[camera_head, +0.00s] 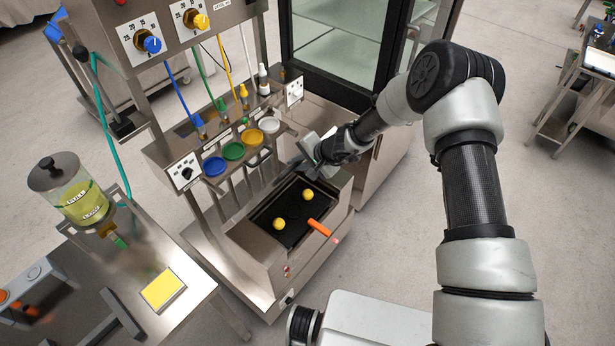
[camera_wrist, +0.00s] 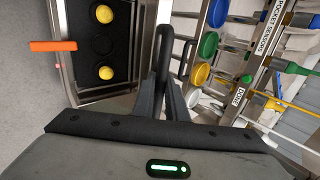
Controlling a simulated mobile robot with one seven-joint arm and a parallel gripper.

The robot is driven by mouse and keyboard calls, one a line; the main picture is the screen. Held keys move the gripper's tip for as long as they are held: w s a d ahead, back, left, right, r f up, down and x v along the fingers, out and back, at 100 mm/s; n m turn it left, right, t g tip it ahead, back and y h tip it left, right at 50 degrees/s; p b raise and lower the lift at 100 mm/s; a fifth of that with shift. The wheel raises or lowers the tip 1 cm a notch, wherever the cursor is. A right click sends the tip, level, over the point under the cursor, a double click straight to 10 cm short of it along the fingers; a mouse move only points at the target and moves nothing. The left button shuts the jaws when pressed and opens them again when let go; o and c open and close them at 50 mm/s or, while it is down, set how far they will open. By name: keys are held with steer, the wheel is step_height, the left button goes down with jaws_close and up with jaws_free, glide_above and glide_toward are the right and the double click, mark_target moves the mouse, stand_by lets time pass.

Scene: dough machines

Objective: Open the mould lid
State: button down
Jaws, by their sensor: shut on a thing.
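The mould (camera_head: 293,225) is a black tray with round hollows, set in a steel housing; its inside shows from above. My gripper (camera_wrist: 170,88) is at the mould's back edge, shut on a dark upright bar (camera_wrist: 165,48), seemingly the lid's handle. The lid's panel is seen nearly edge-on or hidden, so I cannot tell its exact angle.
A dial panel (camera_head: 180,30) rises above. A side table with a yellow pad (camera_head: 162,289) is at left.

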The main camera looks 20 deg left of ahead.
steer(key=shift+w+a+r, duration=0.3)
steer(key=shift+a+r, duration=0.15)
steer(key=shift+a, duration=0.35)
steer(key=shift+w+a+r, duration=0.25)
steer(key=shift+a+r, duration=0.2)
steer(key=shift+a, duration=0.3)
steer(key=c, duration=1.8)
jaws_free()
steer(key=shift+f, duration=0.1)
steer(key=shift+o, duration=0.2)
steer(key=shift+d, duration=0.15)
steer(key=shift+d, duration=0.15)
steer(key=v, duration=1.7)
